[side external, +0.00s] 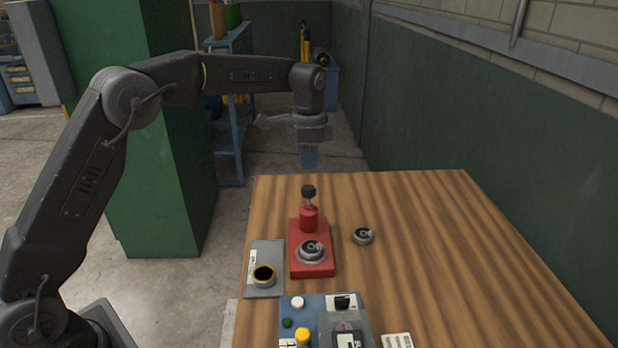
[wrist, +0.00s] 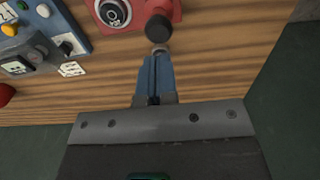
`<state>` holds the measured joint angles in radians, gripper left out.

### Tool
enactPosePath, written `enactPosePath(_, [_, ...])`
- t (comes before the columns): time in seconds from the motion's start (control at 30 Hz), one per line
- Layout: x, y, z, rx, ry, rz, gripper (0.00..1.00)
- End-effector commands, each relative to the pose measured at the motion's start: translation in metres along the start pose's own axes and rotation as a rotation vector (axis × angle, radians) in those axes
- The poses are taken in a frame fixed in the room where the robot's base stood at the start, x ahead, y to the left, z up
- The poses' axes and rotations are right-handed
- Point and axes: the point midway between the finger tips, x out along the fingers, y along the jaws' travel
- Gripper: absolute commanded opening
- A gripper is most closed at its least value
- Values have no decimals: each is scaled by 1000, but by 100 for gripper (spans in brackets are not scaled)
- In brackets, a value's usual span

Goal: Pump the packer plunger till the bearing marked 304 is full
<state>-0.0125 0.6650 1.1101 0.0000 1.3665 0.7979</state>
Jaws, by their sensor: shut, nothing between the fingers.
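The red packer (side external: 311,262) stands on the wooden table, with its plunger topped by a black knob (side external: 308,191). The knob (wrist: 158,28) also shows in the wrist view, just beyond my fingertips. A bearing (side external: 311,249) sits on the packer's front part and shows in the wrist view (wrist: 112,13). Another bearing (side external: 363,236) lies on the table to the right of the packer. I cannot read a 304 mark on either. My gripper (side external: 309,164) points down above the knob, its blue fingers (wrist: 154,66) shut and empty, apart from the knob.
A grey plate (side external: 264,249) with a dark-filled, brass-rimmed cup (side external: 264,275) lies left of the packer. A blue panel with buttons and a display (side external: 320,303) stands in front, beside a white card (side external: 397,341). The table's right side (side external: 450,240) is clear, with a green wall beyond.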

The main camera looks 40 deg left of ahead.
Motion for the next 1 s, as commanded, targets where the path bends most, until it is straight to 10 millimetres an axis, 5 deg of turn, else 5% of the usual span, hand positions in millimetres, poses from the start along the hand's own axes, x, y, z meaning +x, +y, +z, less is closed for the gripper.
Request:
enactPosePath(0.3, [45,0,0,0,-1,0,0])
enactPosePath(0.77, [51,0,0,0,0,0,0])
enactPosePath(1.0, [74,0,0,0,-2,2,0])
